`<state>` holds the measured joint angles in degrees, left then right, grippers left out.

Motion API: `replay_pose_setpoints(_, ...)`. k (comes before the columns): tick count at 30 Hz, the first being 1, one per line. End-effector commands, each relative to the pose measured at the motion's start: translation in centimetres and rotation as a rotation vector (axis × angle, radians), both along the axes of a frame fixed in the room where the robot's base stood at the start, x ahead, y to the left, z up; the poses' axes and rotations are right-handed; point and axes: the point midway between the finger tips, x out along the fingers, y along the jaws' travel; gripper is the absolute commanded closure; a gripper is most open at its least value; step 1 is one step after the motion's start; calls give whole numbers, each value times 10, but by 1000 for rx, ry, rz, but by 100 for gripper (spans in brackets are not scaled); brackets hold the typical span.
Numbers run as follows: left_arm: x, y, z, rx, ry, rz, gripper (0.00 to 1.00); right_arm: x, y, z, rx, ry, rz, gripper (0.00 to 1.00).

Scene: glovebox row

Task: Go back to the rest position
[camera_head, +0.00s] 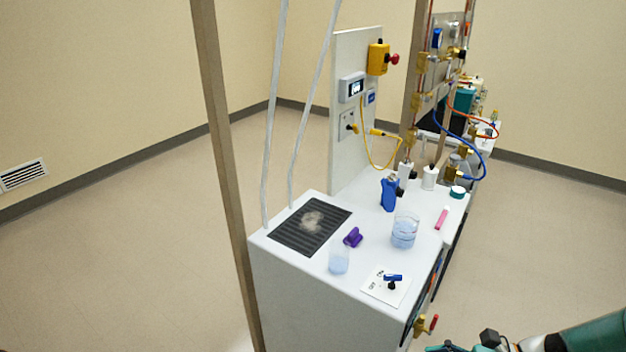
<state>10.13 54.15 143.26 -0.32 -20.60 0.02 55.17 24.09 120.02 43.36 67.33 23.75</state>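My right arm enters from the lower right corner, and part of its gripper (478,345) shows at the bottom edge. It is off to the right of the white bench (325,318), over the floor. The frame cuts off its fingers, so I cannot tell whether they are open or shut, and I see nothing held in it. My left gripper is not in view.
On the bench are a dark ribbed mat (290,238), two beakers (404,232) (339,260), a purple clip (353,237), a blue-handled valve (392,280) and a pink stick (442,218). A beige post (225,150) stands at left. Floor beyond is clear.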

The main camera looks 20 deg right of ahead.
Motion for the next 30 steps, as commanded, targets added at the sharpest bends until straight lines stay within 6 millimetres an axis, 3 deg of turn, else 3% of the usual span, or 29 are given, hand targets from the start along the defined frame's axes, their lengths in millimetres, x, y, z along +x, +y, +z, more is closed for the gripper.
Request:
replay_pose_setpoints(8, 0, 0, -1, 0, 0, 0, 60, -13, 42, -61, -169, 20, 221, 14)
replay_pose_setpoints(14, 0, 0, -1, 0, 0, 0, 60, -29, 79, -115, -360, -34, 494, 14)
replay_pose_setpoints(21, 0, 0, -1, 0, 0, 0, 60, -44, 138, -185, -692, -365, 1032, 14)
replay_pose_setpoints(25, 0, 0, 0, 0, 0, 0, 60, -40, 169, -201, -808, -610, 1235, 14)
replay_pose_setpoints(30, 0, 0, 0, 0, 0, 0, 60, -36, 196, -205, -875, -820, 1355, 14)
